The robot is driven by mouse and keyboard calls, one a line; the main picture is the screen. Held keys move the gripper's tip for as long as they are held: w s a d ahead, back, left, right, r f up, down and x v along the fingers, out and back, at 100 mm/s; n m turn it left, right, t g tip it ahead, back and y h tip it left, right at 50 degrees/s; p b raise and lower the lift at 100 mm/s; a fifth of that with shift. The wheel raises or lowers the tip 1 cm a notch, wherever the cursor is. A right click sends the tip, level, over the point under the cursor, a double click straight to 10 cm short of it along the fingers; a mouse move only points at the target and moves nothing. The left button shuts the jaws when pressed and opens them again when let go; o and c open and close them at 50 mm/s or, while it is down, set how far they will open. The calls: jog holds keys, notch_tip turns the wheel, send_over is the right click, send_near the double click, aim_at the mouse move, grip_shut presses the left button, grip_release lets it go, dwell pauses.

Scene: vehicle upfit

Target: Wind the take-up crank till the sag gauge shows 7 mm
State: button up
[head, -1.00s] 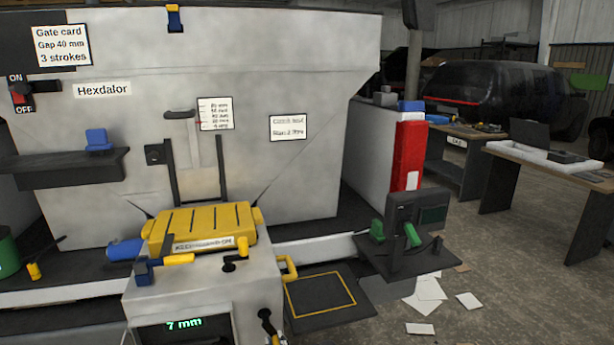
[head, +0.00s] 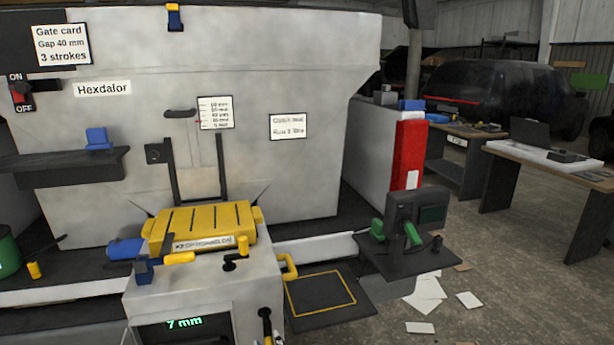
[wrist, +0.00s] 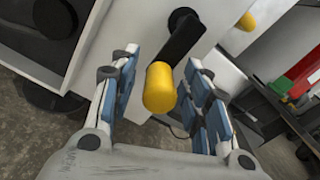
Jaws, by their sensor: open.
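The take-up crank shows in the wrist view as a black arm (wrist: 183,38) with a yellow grip (wrist: 160,88), on a pale grey machine face. My gripper (wrist: 160,97) is open, with its blue-padded fingers on either side of the yellow grip. Clear gaps show between the pads and the grip. In the head view a black crank with a yellow grip (head: 266,325) sits on the cabinet's right face, near the bottom edge. My gripper is not seen there. The green display (head: 184,323) on the cabinet front reads 7 mm.
A yellow slotted block (head: 205,225) and small yellow-handled controls (head: 180,258) sit on the cabinet top. A yellow loop handle (head: 290,266) sticks out on its right. A black plate with a yellow outline (head: 322,295) and a stand with green handles (head: 410,232) lie farther right.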

jog(key=p+v, duration=0.3)
jog(key=v, duration=0.4)
dwell(0.4)
jog(key=shift+d, duration=0.1)
